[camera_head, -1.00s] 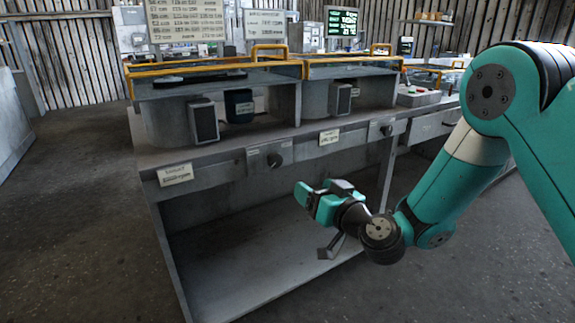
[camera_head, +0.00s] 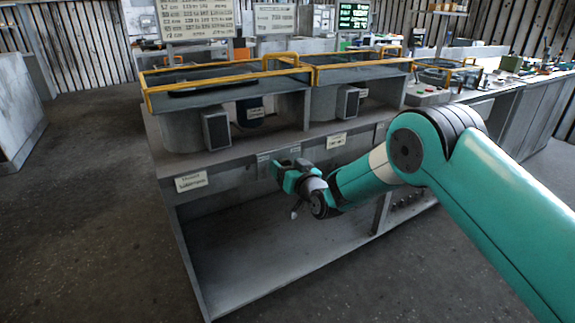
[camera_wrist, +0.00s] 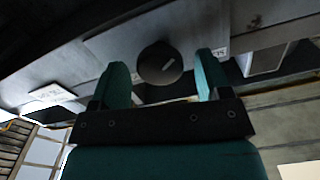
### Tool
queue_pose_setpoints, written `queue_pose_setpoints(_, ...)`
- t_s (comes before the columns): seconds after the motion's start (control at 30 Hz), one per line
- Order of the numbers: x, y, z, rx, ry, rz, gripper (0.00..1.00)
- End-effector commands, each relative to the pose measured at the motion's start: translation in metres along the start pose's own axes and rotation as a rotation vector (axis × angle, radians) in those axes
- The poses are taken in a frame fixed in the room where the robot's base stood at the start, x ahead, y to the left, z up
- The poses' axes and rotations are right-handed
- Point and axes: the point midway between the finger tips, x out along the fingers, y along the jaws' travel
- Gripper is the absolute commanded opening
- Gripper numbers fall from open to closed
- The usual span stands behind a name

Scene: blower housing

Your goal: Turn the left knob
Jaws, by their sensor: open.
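The left knob (camera_wrist: 160,63) is a dark round knob with a light marker line, on the grey front panel of the bench. In the wrist view it lies between and just beyond my two open, teal fingers, with no contact to be made out. In the head view my gripper (camera_head: 287,170) is in front of the panel at the left knob's plate (camera_head: 263,158) and hides the knob. My gripper (camera_wrist: 160,75) holds nothing. The right knob's place is partly covered by my arm in the head view.
Paper labels (camera_head: 191,182) and (camera_head: 336,141) flank the knob's panel. An open lower shelf (camera_head: 290,250) lies below. The floor at left is clear.

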Motion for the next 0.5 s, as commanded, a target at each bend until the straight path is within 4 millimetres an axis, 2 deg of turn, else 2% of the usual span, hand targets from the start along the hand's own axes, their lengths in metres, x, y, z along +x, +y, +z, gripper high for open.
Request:
queue_pose_setpoints(0.33, 0.0042, 0.0000, -0.0002, 0.001, 0.000, 0.001, 0.71)
queue_pose_setpoints(0.37, 0.0042, 0.0000, -0.0003, 0.001, 0.000, 0.001, 0.66)
queue_pose_setpoints(0.5, 0.0041, 0.0001, -0.0004, 0.000, 0.000, 0.001, 0.34)
